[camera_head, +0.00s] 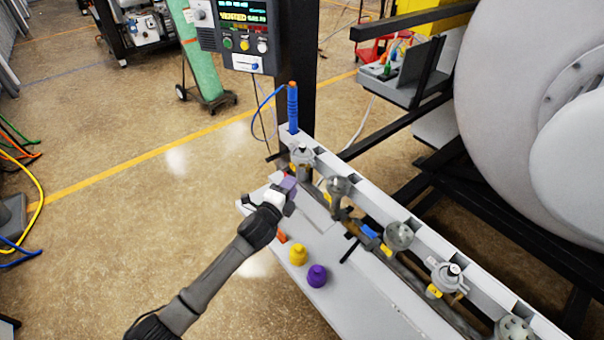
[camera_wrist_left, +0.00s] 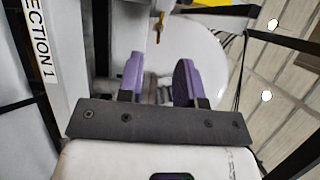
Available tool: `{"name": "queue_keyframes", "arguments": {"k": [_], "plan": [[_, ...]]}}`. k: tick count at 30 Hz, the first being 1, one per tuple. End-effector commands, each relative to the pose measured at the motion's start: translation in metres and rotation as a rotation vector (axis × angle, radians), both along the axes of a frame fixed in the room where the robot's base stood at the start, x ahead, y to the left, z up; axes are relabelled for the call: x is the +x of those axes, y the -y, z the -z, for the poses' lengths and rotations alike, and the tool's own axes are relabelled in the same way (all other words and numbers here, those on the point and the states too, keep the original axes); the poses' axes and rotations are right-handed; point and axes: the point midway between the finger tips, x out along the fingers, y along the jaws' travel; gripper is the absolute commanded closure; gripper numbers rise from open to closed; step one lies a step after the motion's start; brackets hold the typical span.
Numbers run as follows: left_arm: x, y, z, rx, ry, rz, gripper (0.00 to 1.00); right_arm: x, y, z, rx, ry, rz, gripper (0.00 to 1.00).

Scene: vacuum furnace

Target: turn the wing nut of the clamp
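My left gripper (camera_head: 289,187) is at the far end of the pale bench, close to a row of round metal fittings on the rail. In the left wrist view its two purple fingers (camera_wrist_left: 159,78) stand apart, with a gap between them. A grey metal part (camera_wrist_left: 149,88) shows behind that gap; I cannot tell whether it is between the fingers. A small brass-coloured piece (camera_wrist_left: 159,28) hangs beyond the fingertips. The nearest fittings are one at the far end (camera_head: 302,155) and a second (camera_head: 338,187). I cannot make out which piece is the clamp's wing nut. My right gripper is not in view.
A yellow knob (camera_head: 298,256) and a purple knob (camera_head: 317,276) stand on the bench (camera_head: 335,312). More fittings (camera_head: 398,236) line the rail toward the front right. A control panel (camera_head: 240,36) is on a black post behind. A large pale round vessel (camera_head: 510,90) is at right.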

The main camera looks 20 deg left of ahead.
Motion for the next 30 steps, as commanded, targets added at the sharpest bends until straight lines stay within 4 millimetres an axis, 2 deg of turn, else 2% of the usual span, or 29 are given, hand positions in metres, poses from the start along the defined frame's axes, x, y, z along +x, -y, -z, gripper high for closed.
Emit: {"name": "queue_keyframes", "arguments": {"k": [1,6,12,19,30], "plan": [[0.011,0.000,0.001,0.000,0.001,-0.002,0.67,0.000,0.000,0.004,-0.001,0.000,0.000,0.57],[0.039,0.003,0.001,0.001,0.001,-0.001,0.67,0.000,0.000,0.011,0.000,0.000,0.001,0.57],[0.062,0.005,0.001,0.002,0.001,0.000,0.67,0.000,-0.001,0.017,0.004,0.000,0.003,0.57],[0.074,0.006,0.000,0.002,0.001,0.000,0.67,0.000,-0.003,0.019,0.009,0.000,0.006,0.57],[0.076,0.006,0.000,0.002,0.000,0.000,0.68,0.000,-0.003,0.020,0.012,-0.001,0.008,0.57]]}}
